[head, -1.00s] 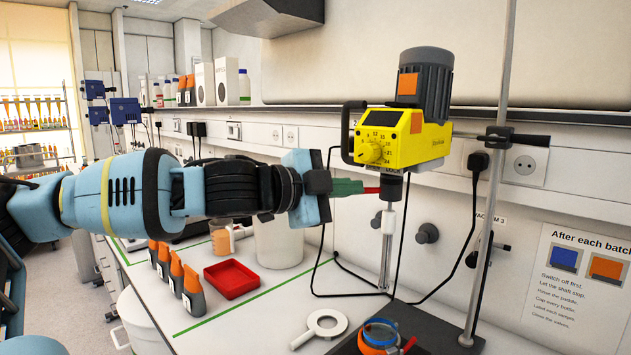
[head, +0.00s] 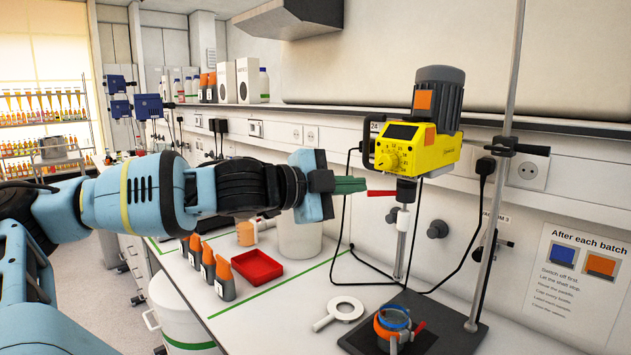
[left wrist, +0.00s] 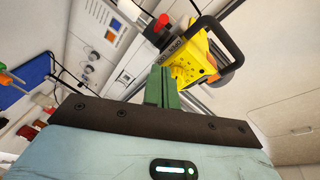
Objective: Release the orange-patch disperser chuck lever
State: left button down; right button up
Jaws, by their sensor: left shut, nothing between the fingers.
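The yellow disperser motor (head: 410,150) with an orange patch (head: 423,99) hangs on the stand at the right. Below it is the dark chuck (head: 406,190), and the red lever (head: 381,193) sticks out to the left. My left gripper (head: 362,186) is shut and empty, its green fingers pointing right, tips just left of the lever's end. Whether they touch the lever I cannot tell. In the left wrist view the shut fingers (left wrist: 162,88) point up toward the yellow motor (left wrist: 192,62), with the red lever (left wrist: 162,20) beyond the tips. My right gripper is out of view.
A metal rod (head: 497,175) stands right of the motor. On the bench are a red tray (head: 258,267), several orange-capped bottles (head: 208,262), a white ring tool (head: 345,308) and an orange and blue ring (head: 393,322) on the black base. Cables hang behind the shaft.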

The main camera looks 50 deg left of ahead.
pick_arm(q)
jog(key=shift+s+a+r, duration=0.1)
jog(key=shift+s+a, duration=0.4)
jog(key=shift+s, duration=0.3)
jog(key=shift+s+a+r, duration=0.15)
jog(key=shift+s+a, duration=0.3)
jog(key=shift+s, duration=0.4)
jog(key=shift+s+a+r, duration=0.1)
jog(key=shift+s+a, duration=0.4)
jog(key=shift+s, duration=0.3)
